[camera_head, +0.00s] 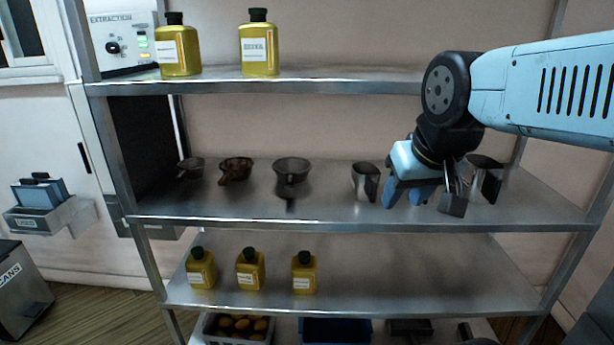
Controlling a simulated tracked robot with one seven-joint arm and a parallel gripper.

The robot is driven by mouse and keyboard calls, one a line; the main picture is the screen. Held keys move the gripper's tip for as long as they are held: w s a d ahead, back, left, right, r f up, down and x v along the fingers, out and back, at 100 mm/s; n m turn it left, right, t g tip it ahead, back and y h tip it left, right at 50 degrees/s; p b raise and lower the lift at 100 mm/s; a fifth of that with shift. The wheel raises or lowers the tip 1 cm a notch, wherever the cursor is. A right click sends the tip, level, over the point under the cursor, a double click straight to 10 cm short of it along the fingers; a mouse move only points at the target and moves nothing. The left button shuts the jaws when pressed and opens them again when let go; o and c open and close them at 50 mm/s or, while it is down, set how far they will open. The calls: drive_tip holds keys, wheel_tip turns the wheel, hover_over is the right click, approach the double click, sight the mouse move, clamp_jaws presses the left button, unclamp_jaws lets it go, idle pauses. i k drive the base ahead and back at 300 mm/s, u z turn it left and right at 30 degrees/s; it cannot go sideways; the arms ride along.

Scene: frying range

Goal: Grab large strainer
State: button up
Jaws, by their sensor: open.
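Three dark, handled strainer-like vessels stand in the left half of the middle shelf. The right one (291,170) looks the largest, with a wide bowl and its handle pointing to the shelf's front. A brownish one (235,168) is in the middle, and a smaller one (190,166) is at the left. I cannot tell their mesh from here. My gripper (418,195) is open and empty, pointing down over the right half of this shelf. It is well to the right of the largest strainer and apart from it.
Metal jugs stand left (365,182) and right (487,180) of my gripper. The upper shelf (330,78) hangs above, with yellow bottles (260,45) on it. More bottles (250,270) and containers are below. The shelf between the largest strainer and left jug is clear.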

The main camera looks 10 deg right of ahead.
sight(290, 171)
drive_tip(key=u, duration=1.35)
drive_tip(key=i, duration=0.1)
drive_tip(key=z, duration=2.9)
drive_tip(key=k, duration=1.55)
drive_tip(key=u, duration=1.25)
drive_tip(key=i, duration=1)
drive_tip(key=z, duration=0.1)
